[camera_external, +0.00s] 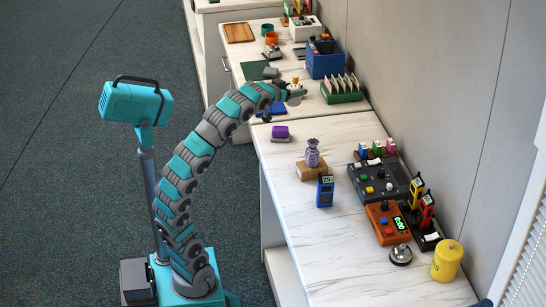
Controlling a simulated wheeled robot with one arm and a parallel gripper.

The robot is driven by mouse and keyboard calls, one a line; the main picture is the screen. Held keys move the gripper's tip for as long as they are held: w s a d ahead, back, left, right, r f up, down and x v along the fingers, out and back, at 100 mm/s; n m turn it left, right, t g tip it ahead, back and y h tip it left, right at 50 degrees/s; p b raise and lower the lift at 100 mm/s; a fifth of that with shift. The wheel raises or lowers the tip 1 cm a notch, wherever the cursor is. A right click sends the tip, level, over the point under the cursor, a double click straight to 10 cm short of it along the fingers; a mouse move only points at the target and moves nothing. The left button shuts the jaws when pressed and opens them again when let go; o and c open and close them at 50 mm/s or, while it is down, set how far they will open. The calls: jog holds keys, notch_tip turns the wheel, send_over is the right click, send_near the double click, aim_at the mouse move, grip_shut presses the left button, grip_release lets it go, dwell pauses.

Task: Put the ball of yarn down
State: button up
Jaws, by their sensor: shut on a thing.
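My gripper (301,93) is at the end of the raised arm, over the far worktop, left of the green rack. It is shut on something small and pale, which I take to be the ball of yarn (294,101). The yarn is mostly hidden by the gripper and arm, and its form is too small to make out. I cannot tell from this view whether it touches the worktop.
A green rack (342,97) with upright cards and a blue bin (323,62) stand near the gripper. The near worktop holds a purple item (280,132), a tied pouch (312,153), a blue device (325,191) and control boxes. Its front left part (300,225) is bare.

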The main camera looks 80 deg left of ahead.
notch_tip(320, 180, down, 16)
jog(key=s+a+n+g, duration=0.1)
jog(key=s+a, duration=0.1)
jog(key=a, duration=0.1)
jog(key=shift+y, duration=0.4)
jog(key=w+a, duration=0.2)
jog(key=w, duration=0.2)
jog(key=w+a+f, duration=0.1)
jog(key=w+a, duration=0.1)
jog(key=w, duration=0.2)
jog(key=w+a, duration=0.2)
jog(key=w, duration=0.2)
jog(key=shift+w+f, duration=0.15)
jog(key=shift+w, duration=0.2)
jog(key=shift+w+a, duration=0.3)
jog(key=shift+w, duration=0.35)
jog(key=shift+f, duration=1.75)
jog(key=shift+f+b, duration=0.15)
jog(key=shift+b, duration=0.15)
jog(key=o, duration=1.3)
jog(key=shift+o, duration=0.2)
